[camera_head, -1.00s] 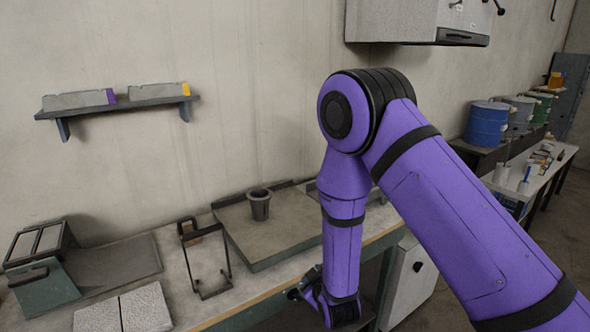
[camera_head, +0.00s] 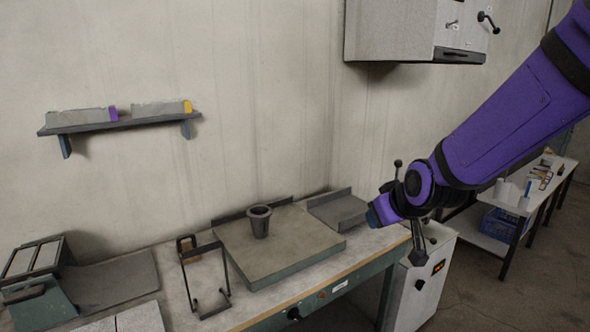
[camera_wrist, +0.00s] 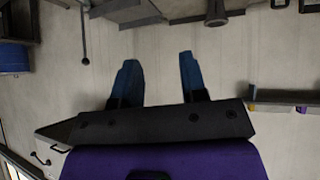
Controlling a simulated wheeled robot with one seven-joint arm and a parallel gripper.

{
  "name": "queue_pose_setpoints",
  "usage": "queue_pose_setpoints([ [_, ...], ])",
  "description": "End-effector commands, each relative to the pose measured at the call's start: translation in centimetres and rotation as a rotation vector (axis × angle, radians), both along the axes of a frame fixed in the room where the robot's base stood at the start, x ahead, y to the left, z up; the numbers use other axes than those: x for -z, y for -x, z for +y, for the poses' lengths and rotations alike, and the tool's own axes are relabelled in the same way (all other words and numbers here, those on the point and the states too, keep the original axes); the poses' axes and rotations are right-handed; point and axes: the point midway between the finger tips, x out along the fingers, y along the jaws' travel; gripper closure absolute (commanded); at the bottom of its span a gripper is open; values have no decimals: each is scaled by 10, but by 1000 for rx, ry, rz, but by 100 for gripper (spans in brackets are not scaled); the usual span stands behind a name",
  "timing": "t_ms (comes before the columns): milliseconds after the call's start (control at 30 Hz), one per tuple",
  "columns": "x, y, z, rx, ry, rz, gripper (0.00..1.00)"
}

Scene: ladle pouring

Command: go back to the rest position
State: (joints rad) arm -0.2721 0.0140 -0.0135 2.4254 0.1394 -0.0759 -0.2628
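My gripper (camera_head: 374,214) is at the right of the head view, beyond the right part of the bench and in front of the wall. Its two blue fingers point left in the head view. In the wrist view my gripper (camera_wrist: 158,72) shows both fingers spread apart with nothing between them, so it is open and empty. My purple arm reaches in from the upper right. A dark grey cup (camera_head: 259,222) stands upright on a thick plate (camera_head: 300,245) on the bench, well to the left of my gripper.
A black frame stand (camera_head: 207,300) is left of the plate. A white cabinet (camera_head: 425,290) with an orange display stands below my gripper. A grey wall box (camera_head: 400,30) hangs above. A shelf (camera_head: 120,125) is on the wall at left. A side table (camera_head: 535,190) is behind my arm.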

Motion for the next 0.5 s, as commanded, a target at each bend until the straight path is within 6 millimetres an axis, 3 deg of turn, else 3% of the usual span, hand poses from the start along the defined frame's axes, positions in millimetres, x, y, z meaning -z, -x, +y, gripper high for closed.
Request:
queue_pose_setpoints([
  [33,-15,11,-9,16,-8,10,61],
  [200,-48,50,-36,68,-27,75,61],
  [500,-92,135,-79,177,-42,184,61],
])
